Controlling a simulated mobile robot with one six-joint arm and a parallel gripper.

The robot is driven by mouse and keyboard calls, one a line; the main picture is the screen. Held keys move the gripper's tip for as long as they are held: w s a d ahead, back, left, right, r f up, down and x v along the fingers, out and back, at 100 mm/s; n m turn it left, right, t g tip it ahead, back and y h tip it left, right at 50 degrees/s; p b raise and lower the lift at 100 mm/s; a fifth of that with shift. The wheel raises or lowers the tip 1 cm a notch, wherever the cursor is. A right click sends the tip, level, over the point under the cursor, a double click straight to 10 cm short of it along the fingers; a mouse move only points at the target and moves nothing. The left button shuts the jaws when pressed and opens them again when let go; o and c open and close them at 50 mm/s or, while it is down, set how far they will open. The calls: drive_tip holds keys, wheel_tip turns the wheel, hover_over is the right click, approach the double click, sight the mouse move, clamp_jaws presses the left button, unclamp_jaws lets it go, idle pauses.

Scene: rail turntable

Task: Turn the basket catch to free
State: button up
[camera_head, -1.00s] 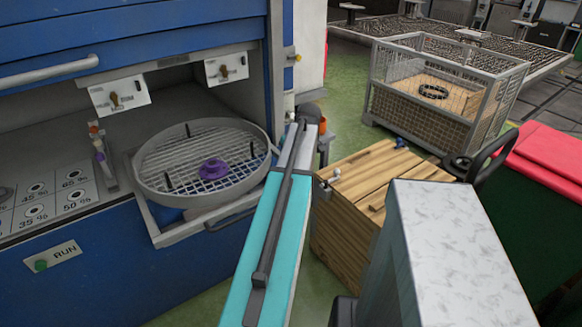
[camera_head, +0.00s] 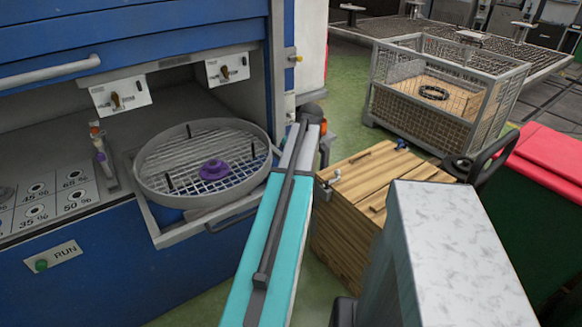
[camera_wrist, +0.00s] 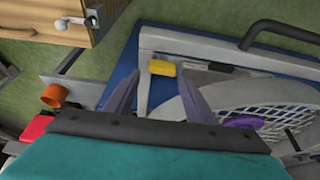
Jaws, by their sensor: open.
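The round grey basket (camera_head: 150,190) with a mesh floor and a purple hub (camera_head: 213,169) sits on a pulled-out frame at the blue machine. In the wrist view its rim and mesh (camera_wrist: 270,110) are at the right. A small yellow piece with a dark bar beside it (camera_wrist: 162,68) lies on the grey frame, and looks like the catch; my arm seems to hide it in the head view. My gripper (camera_wrist: 160,88) is open and empty, its two dark fingers on either side of the yellow piece in the picture. I cannot tell the gap to it.
A wooden crate (camera_head: 365,175) with a metal latch stands right of my arm. An orange cup-like part (camera_wrist: 54,95) is left of my fingers. A dark handle (camera_wrist: 285,30) rises from the frame. A wire cage (camera_head: 400,75) stands behind on green floor.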

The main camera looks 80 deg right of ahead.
drive_tip(key=shift+r, duration=0.15)
drive_tip(key=b+v, duration=0.2)
drive_tip(key=v, duration=1.1)
drive_tip(key=shift+r, duration=0.15)
drive_tip(key=shift+s+a, duration=0.1)
drive_tip(key=shift+s, duration=0.05)
idle(0.3)
